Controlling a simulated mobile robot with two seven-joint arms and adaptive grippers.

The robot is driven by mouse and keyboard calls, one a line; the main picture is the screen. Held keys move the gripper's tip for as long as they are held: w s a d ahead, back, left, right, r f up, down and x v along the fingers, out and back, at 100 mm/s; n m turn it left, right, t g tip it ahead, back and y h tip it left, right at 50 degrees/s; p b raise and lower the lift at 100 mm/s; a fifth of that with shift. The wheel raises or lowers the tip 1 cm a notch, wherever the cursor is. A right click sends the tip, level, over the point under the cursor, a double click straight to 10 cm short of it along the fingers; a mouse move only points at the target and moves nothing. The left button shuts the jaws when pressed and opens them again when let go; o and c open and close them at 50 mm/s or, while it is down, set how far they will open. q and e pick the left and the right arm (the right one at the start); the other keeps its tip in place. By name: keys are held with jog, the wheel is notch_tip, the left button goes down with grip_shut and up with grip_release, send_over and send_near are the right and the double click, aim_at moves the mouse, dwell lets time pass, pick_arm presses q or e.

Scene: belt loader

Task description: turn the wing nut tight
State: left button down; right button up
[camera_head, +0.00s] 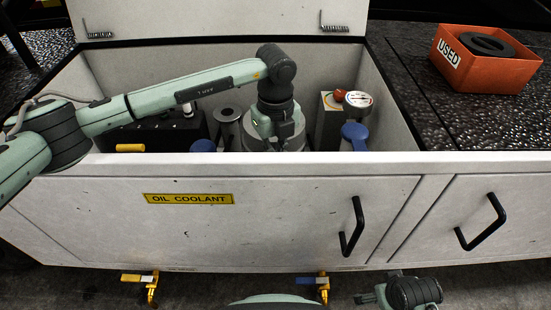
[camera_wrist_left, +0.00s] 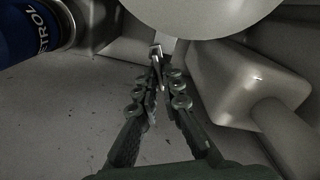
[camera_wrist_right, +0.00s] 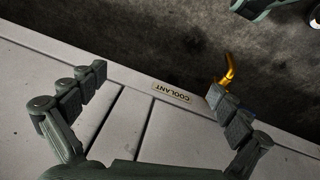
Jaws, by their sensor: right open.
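My left gripper (camera_wrist_left: 156,90) reaches down into the open oil coolant compartment, beside a grey round housing (camera_head: 292,136). In the left wrist view its fingers are close together around a small metal tab that looks like the wing nut (camera_wrist_left: 156,50), just below the housing's pale rounded underside (camera_wrist_left: 205,12). The fingertips hide part of the tab, and how far it is turned cannot be told. My right gripper (camera_wrist_right: 158,100) is open and empty, low in front of the cabinet; it also shows in the head view (camera_head: 362,299).
In the compartment stand a pressure gauge (camera_head: 358,99), a red knob (camera_head: 340,95) and blue-capped parts (camera_head: 355,131). An orange USED bin (camera_head: 483,75) holding a dark ring sits on the right-hand top.

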pick_arm(q)
jog(key=shift+f+b, duration=0.1)
jog(key=shift+b, duration=0.2)
jog(key=m+b, duration=0.3)
jog(key=m, duration=0.2)
jog(key=shift+a+b, duration=0.1)
jog(key=shift+b, duration=0.2)
jog(key=shift+m, duration=0.3)
pick_arm(e)
jog(key=w+d+v, duration=0.1)
jog(key=v, duration=0.9)
jog(key=shift+d+r+h, duration=0.25)
jog(key=shift+d+h, duration=0.05)
pick_arm(q)
jog(key=c, duration=1.7)
grip_release()
jog(key=shift+r, duration=0.25)
